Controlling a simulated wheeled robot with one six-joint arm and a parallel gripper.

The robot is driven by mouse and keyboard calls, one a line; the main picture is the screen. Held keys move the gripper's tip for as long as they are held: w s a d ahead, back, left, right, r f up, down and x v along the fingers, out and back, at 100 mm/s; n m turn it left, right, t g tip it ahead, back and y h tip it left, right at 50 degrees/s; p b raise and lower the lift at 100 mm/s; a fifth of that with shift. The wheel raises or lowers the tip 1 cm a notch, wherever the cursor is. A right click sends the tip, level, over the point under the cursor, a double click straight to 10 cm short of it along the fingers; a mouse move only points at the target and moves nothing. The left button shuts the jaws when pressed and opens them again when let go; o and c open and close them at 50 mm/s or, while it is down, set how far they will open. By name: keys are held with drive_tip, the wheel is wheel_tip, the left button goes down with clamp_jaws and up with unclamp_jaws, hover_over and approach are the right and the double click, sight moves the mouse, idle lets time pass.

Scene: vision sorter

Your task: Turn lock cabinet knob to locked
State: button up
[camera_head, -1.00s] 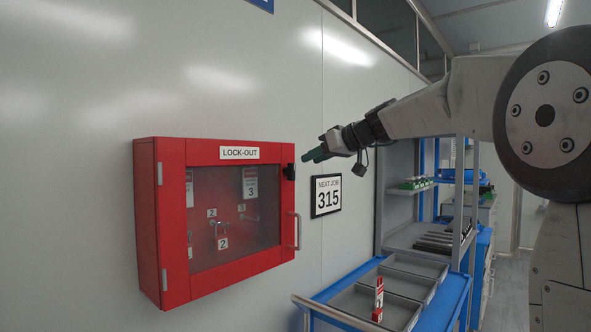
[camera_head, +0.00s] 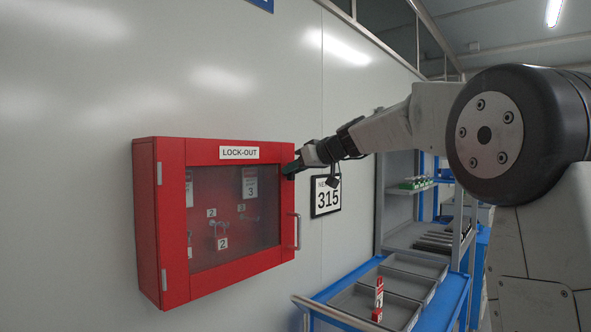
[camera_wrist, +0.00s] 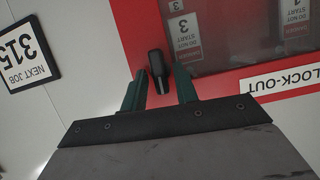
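The red lock cabinet (camera_head: 160,220) hangs on the wall with its windowed door shut and a "LOCK-OUT" label on top. Its black knob (camera_wrist: 156,66) sits on the red door frame; in the wrist view its handle points along the fingers. My gripper (camera_wrist: 160,82) is open, with one green finger on each side of the knob's near end. I cannot tell whether either finger touches it. In the head view my gripper (camera_head: 290,170) is at the door's upper right corner and hides the knob.
A metal door handle (camera_head: 297,231) stands out below the knob. A "NEXT JOB 315" sign (camera_head: 327,199) hangs right of the cabinet. A blue cart (camera_head: 455,290) with grey trays and a red tag (camera_head: 378,296) stands below at right.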

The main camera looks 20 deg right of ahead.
clamp_jaws()
drive_tip(key=shift+w+d+f+m+g+y, duration=0.15)
drive_tip(key=shift+m+y, duration=1)
drive_tip(key=shift+m, duration=0.85)
drive_tip(key=shift+d+f+m+g+y, duration=0.2)
drive_tip(key=shift+m+y, duration=1)
drive_tip(key=shift+m, duration=0.8)
drive_tip(key=shift+w+d+f+m+g+y, duration=0.15)
drive_tip(key=shift+m+y, duration=1)
drive_tip(key=shift+m, duration=0.85)
drive_tip(key=shift+o, duration=1.6)
unclamp_jaws()
